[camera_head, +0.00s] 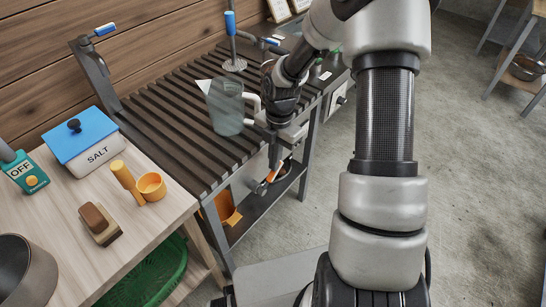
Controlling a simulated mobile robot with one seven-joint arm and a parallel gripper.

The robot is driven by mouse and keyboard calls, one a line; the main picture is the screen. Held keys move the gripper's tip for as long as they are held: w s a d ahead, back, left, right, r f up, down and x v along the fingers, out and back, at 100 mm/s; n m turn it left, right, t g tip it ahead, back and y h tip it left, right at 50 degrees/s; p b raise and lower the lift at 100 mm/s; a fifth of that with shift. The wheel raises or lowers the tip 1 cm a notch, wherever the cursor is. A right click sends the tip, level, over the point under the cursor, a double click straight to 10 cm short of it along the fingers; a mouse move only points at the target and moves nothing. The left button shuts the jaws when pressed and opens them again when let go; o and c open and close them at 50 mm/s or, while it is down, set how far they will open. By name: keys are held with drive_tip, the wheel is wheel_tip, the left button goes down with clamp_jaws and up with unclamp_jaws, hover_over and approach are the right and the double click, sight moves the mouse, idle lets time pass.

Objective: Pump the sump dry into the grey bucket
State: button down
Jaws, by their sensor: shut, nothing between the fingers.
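My gripper (273,163) hangs shut and empty at the front edge of the slatted dark bench, just right of a clear greenish jug (226,108). I cannot tell if it touches the bench edge. A grey post with a blue-handled lever (104,30) stands at the bench's left end. A second blue-handled lever (270,41) is at the far end. I cannot tell whether either lever works a pump. No sump is clearly visible. A dark grey round vessel (27,268) is cut off at the lower left; I cannot tell if it is the grey bucket.
A blue-handled tool with a round pale foot (234,63) stands on the slats. A green basket (150,275) is below. Open floor lies right.

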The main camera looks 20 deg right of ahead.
drive_tip(key=shift+w+d+f+g+y+p, duration=0.35)
drive_tip(key=shift+w+d+g+y+p, duration=0.25)
drive_tip(key=shift+p, duration=0.55)
drive_tip(key=shift+w+d+f+y, duration=0.1)
drive_tip(key=shift+d+f+y, duration=0.3)
drive_tip(key=shift+f+y, duration=0.2)
drive_tip(key=shift+w+d+f, duration=0.3)
drive_tip(key=shift+d+f, duration=0.05)
drive_tip(key=shift+f, duration=0.15)
